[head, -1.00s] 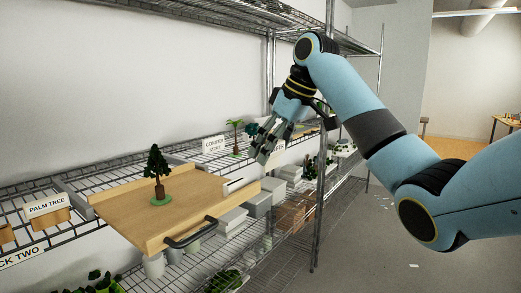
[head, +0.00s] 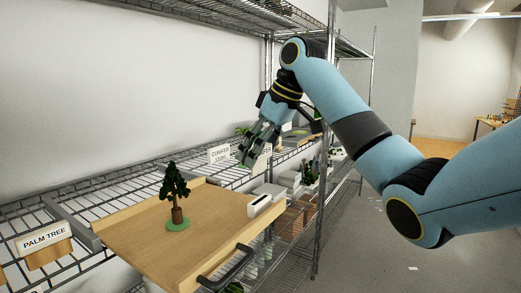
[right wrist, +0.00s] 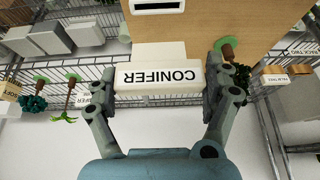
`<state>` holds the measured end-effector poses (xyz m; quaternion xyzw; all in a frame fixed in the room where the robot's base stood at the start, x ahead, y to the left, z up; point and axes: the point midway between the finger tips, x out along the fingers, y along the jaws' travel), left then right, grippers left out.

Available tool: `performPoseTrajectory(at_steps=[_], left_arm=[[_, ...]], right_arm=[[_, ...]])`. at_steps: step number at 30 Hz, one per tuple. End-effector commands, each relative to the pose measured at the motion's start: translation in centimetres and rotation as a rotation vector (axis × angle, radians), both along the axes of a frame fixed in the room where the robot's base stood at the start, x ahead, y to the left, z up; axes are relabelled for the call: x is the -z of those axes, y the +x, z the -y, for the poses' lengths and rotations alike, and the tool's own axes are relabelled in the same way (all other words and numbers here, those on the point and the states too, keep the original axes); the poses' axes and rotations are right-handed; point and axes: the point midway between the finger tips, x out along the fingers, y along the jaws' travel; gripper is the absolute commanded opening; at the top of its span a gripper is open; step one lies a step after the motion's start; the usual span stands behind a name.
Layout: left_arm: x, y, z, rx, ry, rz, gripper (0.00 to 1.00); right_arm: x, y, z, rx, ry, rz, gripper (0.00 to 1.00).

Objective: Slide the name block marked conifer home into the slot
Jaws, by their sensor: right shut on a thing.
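The white name block marked CONIFER (right wrist: 160,78) sits between the two fingers of my right gripper (right wrist: 158,75) in the right wrist view, its lettering upside down there. My right gripper also shows in the head view (head: 246,160), shut on the block, pointing down beyond the wooden tray's far right corner. My left gripper is not in view.
The wooden tray (head: 150,235) with a black handle (head: 228,270) carries a dark green conifer model (head: 175,190). A PALM TREE sign (head: 44,239) stands left. Small signs and model trees stand on the wire shelf behind. Shelf posts rise right of the tray.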

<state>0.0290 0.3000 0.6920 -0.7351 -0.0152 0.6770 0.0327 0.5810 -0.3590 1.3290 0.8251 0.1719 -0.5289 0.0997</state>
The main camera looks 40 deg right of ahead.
Motion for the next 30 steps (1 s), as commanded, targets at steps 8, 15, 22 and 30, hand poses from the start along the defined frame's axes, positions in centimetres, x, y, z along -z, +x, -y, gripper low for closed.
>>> performPoseTrajectory(at_steps=[8,15,22,30], left_arm=[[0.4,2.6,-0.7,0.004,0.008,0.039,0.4],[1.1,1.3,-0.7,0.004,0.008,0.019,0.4],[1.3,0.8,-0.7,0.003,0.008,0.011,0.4],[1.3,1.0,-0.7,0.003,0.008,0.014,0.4]], right_arm=[[2.4,0.0,0.0,0.0,0.0,-0.002,0.57],[4.7,0.0,0.0,0.0,0.0,-0.002,0.57],[5.4,0.0,0.0,0.0,0.0,0.0,0.57],[5.4,0.0,0.0,0.0,0.0,0.0,0.57]])
